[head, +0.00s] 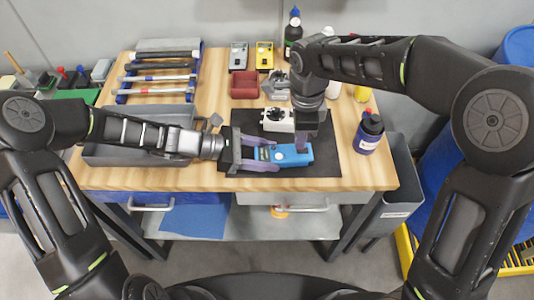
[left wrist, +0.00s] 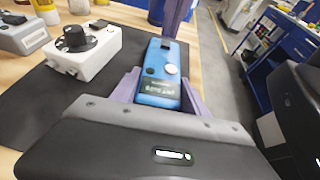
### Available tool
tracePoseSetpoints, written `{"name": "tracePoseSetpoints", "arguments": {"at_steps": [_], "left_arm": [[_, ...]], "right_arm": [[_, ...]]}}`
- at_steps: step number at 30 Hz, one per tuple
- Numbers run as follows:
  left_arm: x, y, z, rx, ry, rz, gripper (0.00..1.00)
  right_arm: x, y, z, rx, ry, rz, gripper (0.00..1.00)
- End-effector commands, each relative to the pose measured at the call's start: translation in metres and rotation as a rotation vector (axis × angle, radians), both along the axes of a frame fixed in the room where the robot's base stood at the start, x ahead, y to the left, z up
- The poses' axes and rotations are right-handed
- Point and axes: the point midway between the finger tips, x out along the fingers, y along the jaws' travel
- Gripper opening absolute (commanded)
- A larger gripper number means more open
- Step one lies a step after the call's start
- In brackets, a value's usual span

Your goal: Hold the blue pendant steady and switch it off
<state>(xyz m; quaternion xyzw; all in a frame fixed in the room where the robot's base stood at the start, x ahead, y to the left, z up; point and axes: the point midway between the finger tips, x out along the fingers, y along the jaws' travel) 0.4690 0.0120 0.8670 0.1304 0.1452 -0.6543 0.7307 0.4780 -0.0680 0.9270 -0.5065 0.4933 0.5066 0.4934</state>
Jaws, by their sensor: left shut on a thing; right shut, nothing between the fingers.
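The blue pendant (head: 297,157) lies on the black mat (head: 325,165) near the front of the workbench. In the left wrist view the pendant (left wrist: 153,98) shows a dark display, a pale round button and a dark part at its far end. My left gripper (head: 277,154) is shut on the pendant, with one purple finger along each side. My right gripper (head: 300,147) is shut and empty, pointing down at the pendant's far end. Its purple fingers (left wrist: 172,22) also show in the left wrist view. I cannot tell whether they touch the pendant.
A white box with a black knob (left wrist: 92,58) stands on the mat just behind the pendant. A blue bottle (head: 368,135) stands to the right. A grey tray (head: 110,153) lies left under my left arm. Yellow and grey meters and a red case stand behind.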

Motion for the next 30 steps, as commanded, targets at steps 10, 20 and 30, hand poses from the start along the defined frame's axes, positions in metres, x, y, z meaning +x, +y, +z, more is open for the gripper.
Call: {"name": "tracePoseSetpoints", "arguments": {"at_steps": [10, 20, 30], "left_arm": [[0.0, 0.0, 0.0, 0.0, 0.0, 0.0, 0.0], [0.0, 0.0, 0.0, 0.0, 0.0, 0.0, 0.0], [-0.001, -0.001, 0.001, -0.005, -0.001, -0.006, 0.0]], "right_arm": [[0.0, 0.0, -0.011, -0.001, 0.002, 0.0, 0.0], [0.0, 0.0, -0.021, -0.001, 0.001, 0.0, 0.0], [-0.002, -0.002, -0.036, -0.003, 0.007, -0.003, 0.0]]}}
